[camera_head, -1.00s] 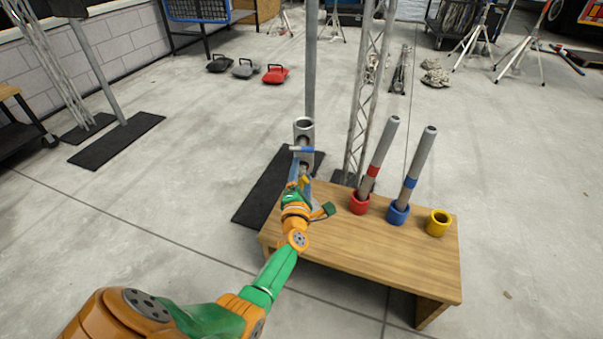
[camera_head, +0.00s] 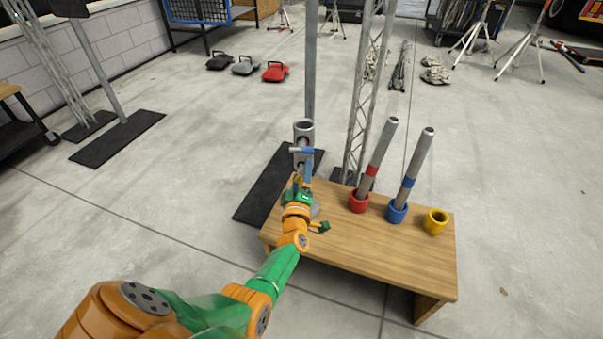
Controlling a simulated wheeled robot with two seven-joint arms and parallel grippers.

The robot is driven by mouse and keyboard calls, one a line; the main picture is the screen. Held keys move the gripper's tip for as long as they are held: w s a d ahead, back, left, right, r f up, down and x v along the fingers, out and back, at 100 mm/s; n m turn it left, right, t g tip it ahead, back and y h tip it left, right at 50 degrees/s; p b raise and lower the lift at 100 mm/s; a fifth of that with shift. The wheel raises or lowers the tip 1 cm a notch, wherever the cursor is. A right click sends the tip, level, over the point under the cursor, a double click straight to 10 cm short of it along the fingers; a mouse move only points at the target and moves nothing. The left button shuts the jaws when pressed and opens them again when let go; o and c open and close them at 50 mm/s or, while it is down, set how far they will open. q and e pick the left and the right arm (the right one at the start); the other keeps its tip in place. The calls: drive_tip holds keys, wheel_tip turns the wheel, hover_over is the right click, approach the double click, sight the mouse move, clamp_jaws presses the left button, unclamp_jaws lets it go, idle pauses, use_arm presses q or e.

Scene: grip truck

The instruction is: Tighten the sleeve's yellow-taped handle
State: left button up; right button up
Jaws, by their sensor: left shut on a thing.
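The sleeve (camera_head: 304,131) is a grey metal tube standing upright at the vertical pole, above the far left end of the wooden bench. A blue-taped handle (camera_head: 307,151) sticks out across its front. Lower down, a small patch of yellow, the yellow-taped handle (camera_head: 298,181), shows at the fingertips of my left gripper (camera_head: 301,184). My left gripper is shut on this handle, and its fingers and wrist hide most of it. My right gripper is out of view.
The wooden bench (camera_head: 370,258) carries a red cup (camera_head: 358,203) and a blue cup (camera_head: 396,212), each holding a leaning grey tube, and an empty yellow cup (camera_head: 435,221). A lattice truss (camera_head: 363,100) rises behind. A black base plate (camera_head: 262,200) lies on the floor.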

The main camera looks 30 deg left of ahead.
use_arm(q)
drive_tip(key=shift+m, duration=0.9)
drive_tip(key=m, duration=0.4)
drive_tip(key=shift+m+p, duration=0.3)
drive_tip(key=shift+p, duration=0.05)
drive_tip(key=m, duration=0.2)
drive_tip(key=shift+m, duration=0.8)
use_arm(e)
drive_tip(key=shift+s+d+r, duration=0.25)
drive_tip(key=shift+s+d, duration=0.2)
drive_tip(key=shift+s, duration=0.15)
use_arm(q)
drive_tip(key=shift+m, duration=0.3)
